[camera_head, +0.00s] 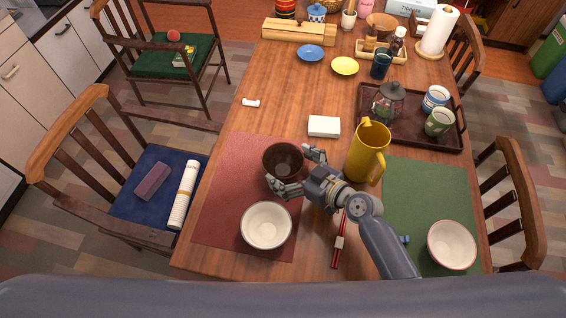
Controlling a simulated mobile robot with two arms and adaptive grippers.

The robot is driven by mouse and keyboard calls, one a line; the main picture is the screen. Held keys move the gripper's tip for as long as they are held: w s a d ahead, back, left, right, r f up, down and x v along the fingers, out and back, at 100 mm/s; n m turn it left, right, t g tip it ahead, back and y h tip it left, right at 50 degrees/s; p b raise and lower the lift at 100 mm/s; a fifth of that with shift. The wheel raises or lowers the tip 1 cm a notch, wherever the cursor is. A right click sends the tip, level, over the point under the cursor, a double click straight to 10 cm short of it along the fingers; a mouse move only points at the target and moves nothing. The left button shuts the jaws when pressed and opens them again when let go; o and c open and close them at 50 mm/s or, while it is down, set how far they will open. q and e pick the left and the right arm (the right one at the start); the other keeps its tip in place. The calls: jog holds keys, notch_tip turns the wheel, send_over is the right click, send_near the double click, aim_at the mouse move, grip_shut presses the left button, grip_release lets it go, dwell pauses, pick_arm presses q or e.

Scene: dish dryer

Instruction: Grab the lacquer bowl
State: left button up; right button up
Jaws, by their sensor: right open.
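The lacquer bowl (283,158) is dark brown and stands upright on the red placemat (226,190). My right gripper (292,171) reaches in from the lower right. It is open, with one finger at the front side of the bowl and the other at its right side. I cannot tell whether the fingers touch the bowl. My left gripper is not in view.
A white bowl (266,226) stands close in front of the gripper. A tall yellow pitcher (367,152) stands just right of it. A white box (324,126) lies behind. Red chopsticks (339,243) lie below my arm. Another bowl (451,245) is on the green placemat (428,195).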

jog(key=shift+x, duration=1.35)
jog(key=c, duration=0.7)
